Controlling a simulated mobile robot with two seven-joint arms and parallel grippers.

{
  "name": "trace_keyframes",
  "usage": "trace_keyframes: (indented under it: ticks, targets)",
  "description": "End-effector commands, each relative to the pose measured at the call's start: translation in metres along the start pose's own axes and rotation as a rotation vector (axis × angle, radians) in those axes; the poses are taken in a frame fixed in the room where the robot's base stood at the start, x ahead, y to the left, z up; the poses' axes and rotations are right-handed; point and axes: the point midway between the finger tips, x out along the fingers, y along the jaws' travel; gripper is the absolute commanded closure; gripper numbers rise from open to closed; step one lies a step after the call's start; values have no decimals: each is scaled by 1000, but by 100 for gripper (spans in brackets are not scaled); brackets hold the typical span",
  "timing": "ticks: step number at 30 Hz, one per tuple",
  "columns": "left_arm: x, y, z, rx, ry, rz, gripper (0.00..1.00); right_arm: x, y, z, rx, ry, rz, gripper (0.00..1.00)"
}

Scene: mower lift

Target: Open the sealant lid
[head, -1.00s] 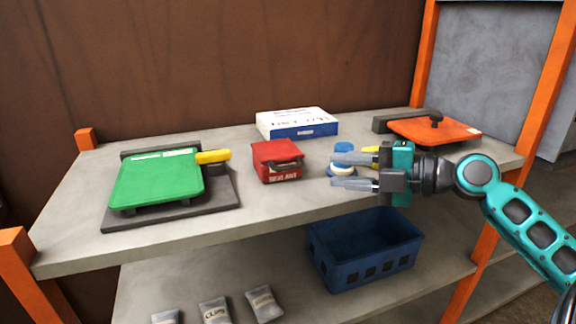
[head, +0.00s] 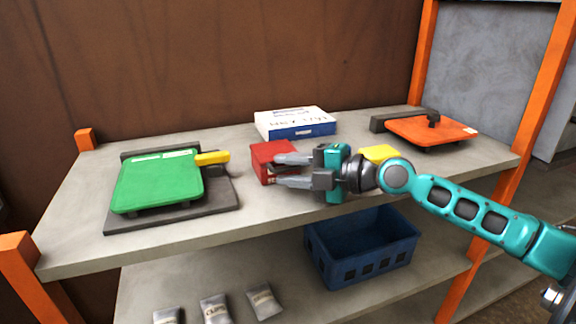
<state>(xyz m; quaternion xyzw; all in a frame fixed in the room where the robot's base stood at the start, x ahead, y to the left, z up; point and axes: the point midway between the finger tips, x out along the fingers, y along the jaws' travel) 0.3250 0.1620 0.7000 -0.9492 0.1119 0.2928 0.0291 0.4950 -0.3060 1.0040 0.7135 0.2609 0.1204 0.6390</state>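The red sealant box (head: 268,152) stands on the upper shelf, left of the shelf's middle. In the earlier frame its label and dark front handle show; now my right gripper hides most of its front. My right gripper (head: 275,171) reaches in from the right with its two fingers apart, at the front right of the box, around where the handle is. Whether the fingers touch the handle I cannot tell. The lid looks closed. My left gripper is not in view.
A white and blue box (head: 295,123) lies behind. An orange panel (head: 432,130) is at the right, a yellow item (head: 379,153) behind my arm. A blue crate (head: 362,250) and grey packets (head: 215,309) are on the lower shelf.

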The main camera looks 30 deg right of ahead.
Motion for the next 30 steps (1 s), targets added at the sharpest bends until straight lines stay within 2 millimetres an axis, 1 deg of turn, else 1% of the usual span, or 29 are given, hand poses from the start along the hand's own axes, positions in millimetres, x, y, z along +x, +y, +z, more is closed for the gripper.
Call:
trace_keyframes:
  ticks: [5, 13, 23, 30]
  targets:
    - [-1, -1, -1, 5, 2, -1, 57, 4, 1, 0, -1, 0, 1, 67]
    - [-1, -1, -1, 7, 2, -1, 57, 5, 0, 0, -1, 0, 0, 68]
    - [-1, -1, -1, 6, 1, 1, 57, 5, -1, 0, 0, 1, -3, 100]
    - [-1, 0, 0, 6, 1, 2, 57, 5, -3, -1, 1, 2, -7, 100]
